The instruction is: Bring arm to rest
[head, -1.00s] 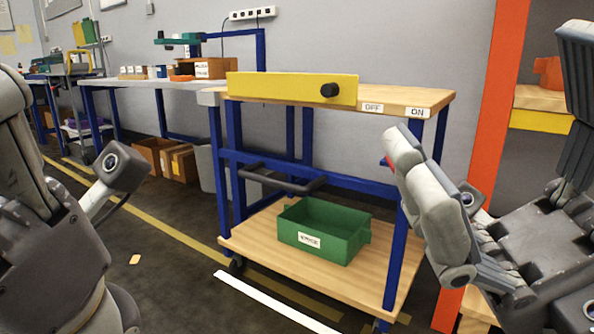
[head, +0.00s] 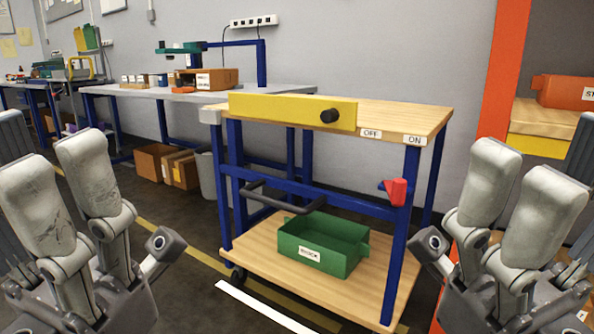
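My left gripper (head: 54,156) is at the lower left of the head view, its two pale finger pads pointing up and apart with nothing between them. My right gripper (head: 522,166) is at the lower right, also with two pale pads apart and empty. Both appear clear of the wheeled workbench (head: 420,118) between them. A yellow box (head: 275,110) with a black knob (head: 329,116) sits along the bench's front edge, left of the OFF label (head: 370,133) and ON label (head: 414,140). A red part (head: 396,191) is on the front right leg.
A green bin (head: 335,252) stands on the bench's lower wooden shelf (head: 375,300). A dark handle (head: 285,205) juts from its left side. An orange post (head: 495,100) rises behind my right gripper. Open floor lies at front left.

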